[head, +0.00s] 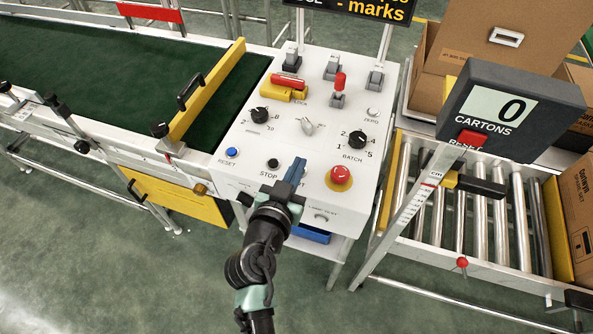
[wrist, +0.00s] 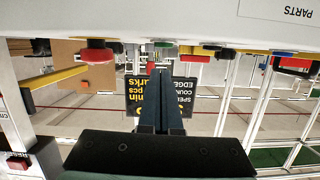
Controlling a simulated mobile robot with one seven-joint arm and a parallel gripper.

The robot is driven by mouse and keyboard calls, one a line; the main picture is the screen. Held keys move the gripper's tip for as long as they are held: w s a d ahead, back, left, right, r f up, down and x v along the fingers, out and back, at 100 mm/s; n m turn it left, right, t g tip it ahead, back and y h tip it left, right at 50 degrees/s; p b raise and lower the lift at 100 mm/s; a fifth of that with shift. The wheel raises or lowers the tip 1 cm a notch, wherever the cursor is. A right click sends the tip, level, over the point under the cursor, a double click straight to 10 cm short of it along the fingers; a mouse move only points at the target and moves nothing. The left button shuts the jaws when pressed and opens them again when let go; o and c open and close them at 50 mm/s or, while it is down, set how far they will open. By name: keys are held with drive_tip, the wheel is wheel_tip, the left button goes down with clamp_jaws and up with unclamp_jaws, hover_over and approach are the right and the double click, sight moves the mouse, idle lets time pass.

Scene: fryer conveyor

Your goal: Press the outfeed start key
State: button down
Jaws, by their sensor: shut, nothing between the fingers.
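The white control panel (head: 240,170) carries a row of keys along its near edge. The black stop key (head: 273,163) is labelled STOP. My gripper (head: 298,164) is shut and empty, over the panel just right of the stop key. It partly covers the START label (head: 297,197), and the start key itself is hidden there in the head view. In the wrist view, a green key (wrist: 187,49) sticks out of the panel face, beside my shut fingertips (wrist: 164,72). I cannot tell whether the fingers touch it.
The red emergency stop (head: 340,175) stands close right of my gripper. The blue reset key (head: 232,152) is at left. Selector knobs (head: 261,116) and a red-tipped lever (head: 339,82) stand farther back. The cartons counter (head: 512,110) is at right.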

drive_tip(key=shift+f, duration=1)
